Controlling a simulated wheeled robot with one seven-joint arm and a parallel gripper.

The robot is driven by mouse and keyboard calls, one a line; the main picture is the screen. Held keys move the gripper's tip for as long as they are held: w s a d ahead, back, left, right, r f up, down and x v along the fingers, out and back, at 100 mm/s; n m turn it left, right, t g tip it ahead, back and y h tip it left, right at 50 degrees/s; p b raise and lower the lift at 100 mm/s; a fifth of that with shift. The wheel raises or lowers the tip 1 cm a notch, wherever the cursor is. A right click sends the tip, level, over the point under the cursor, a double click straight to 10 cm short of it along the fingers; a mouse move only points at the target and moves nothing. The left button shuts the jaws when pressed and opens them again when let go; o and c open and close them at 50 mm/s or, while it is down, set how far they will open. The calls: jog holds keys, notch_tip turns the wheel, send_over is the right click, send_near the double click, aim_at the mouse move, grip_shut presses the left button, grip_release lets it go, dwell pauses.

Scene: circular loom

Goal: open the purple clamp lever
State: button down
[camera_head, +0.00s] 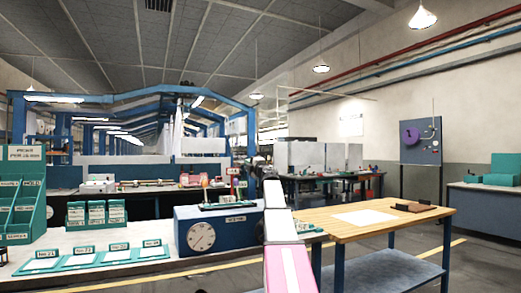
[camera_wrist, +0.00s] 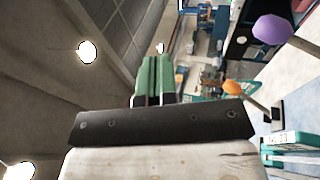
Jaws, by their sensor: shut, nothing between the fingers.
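A purple ball knob (camera_wrist: 271,29) on a pale rod shows at the upper right of the wrist view; I take it for the clamp lever's handle. The lever's base and clamp are not clear. I cannot make the lever out in the head view. My gripper (camera_wrist: 153,65) has its green fingers together and empty, with the purple knob off to their right and apart from them. In the head view my arm reaches forward past the blue dial box, and its fingers are too small to tell.
An orange ball (camera_wrist: 231,87) on a rod stands near the fingers. The blue dial box (camera_head: 215,232) sits on the bench, left of my arm. Green trays (camera_head: 100,256) line the bench front. A wooden table (camera_head: 400,225) stands at right.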

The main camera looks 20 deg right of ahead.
jog(key=s+d+r, duration=0.2)
jog(key=s+r, duration=0.5)
jog(key=s, duration=0.1)
jog(key=shift+d+r, duration=0.15)
jog(key=shift+d, duration=0.05)
jog(key=shift+s, duration=0.1)
